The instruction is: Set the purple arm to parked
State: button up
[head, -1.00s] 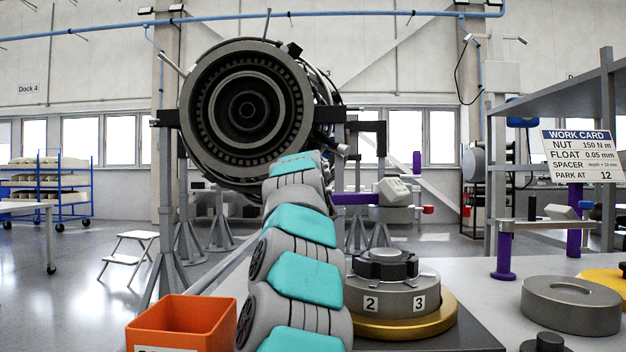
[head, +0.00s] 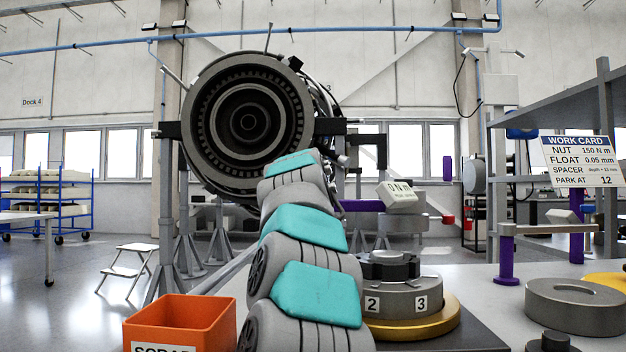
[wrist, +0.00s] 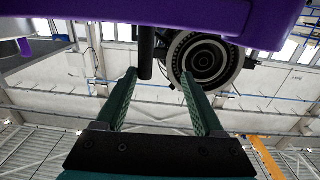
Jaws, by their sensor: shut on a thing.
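The purple arm (head: 360,205) shows in the head view as a short horizontal bar just right of my arm, in front of the engine stand. A pale tilted block with lettering (head: 398,196) is at its right end. In the wrist view the purple arm (wrist: 180,14) spans the top, close to the camera, with a dark peg (wrist: 145,55) hanging below it. In the head view my gripper is hidden behind my own arm.
A work card (head: 581,160) at right reads PARK AT 12. A numbered grey dial (head: 393,303) on a gold base shows 2 and 3. An orange bin (head: 180,322) stands front left. A purple post (head: 506,262) and grey ring (head: 575,305) are at right.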

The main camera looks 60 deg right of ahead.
jog(key=s+b+v, duration=0.2)
jog(key=b+v, duration=0.3)
jog(key=v, duration=0.3)
jog(key=shift+d, duration=0.2)
dwell(0.5)
dwell(0.4)
